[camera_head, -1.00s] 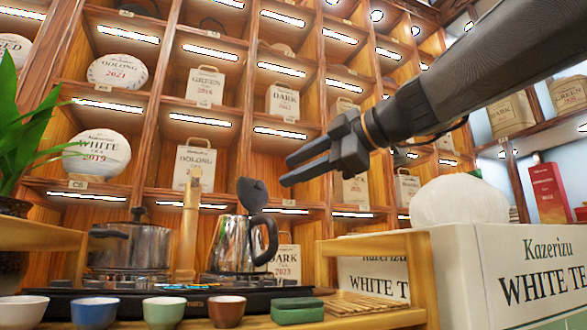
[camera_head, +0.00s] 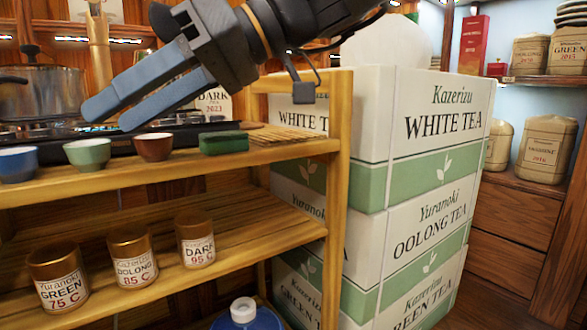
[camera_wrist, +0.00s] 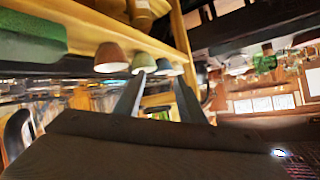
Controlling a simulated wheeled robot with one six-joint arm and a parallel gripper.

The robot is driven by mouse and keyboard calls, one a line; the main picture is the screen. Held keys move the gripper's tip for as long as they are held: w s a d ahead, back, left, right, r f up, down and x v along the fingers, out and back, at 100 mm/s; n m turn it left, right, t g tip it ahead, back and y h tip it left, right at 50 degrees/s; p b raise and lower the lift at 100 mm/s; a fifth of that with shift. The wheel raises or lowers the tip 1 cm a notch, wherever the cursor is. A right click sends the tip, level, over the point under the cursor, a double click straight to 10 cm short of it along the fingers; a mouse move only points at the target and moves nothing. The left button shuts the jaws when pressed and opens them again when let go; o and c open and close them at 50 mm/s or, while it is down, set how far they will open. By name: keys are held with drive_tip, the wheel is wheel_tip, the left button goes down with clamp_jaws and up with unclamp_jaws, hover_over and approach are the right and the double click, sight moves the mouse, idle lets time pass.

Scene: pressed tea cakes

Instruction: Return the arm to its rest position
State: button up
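My gripper (camera_head: 106,115) reaches in from the top of the head view and points to the lower left. Its two grey-blue fingers are apart with nothing between them. In the head view it overlaps the upper part of the wooden shelf and hides part of the stove area. In the wrist view the two fingers (camera_wrist: 158,98) also stand apart and empty, with several cups beyond them.
A wooden shelf (camera_head: 312,148) holds a blue cup (camera_head: 17,163), a green cup (camera_head: 87,154), a brown cup (camera_head: 154,147) and a green block (camera_head: 223,142). Canisters (camera_head: 132,257) stand below. Stacked tea boxes (camera_head: 420,165) are to the right. A steel pot (camera_head: 45,92) is behind.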

drive_tip(key=s+d+f+m+g+h+p, duration=0.1)
drive_tip(key=s+f+m+h, duration=0.15)
drive_tip(key=s+f, duration=0.3)
drive_tip(key=s+d+f+m+t+h+p, duration=0.1)
drive_tip(key=d+f+m+t+h+p, duration=0.2)
drive_tip(key=d+f, duration=0.65)
drive_tip(key=s+d+f+m+h+p, duration=0.15)
drive_tip(key=d+f+m+h, duration=0.45)
drive_tip(key=f, duration=0.7)
drive_tip(key=d+r+m+p, duration=0.2)
drive_tip(key=d+r+p, duration=0.8)
drive_tip(key=r+p, duration=0.4)
drive_tip(key=d+r+m+p, duration=0.2)
drive_tip(key=d+r+p, duration=0.9)
drive_tip(key=p, duration=1.2)
wheel_tip(320, 180, up, 4)
drive_tip(key=shift+s+f, duration=0.15)
drive_tip(key=shift+f, duration=0.1)
drive_tip(key=shift+a+h, duration=0.15)
drive_tip(key=shift+h, duration=0.1)
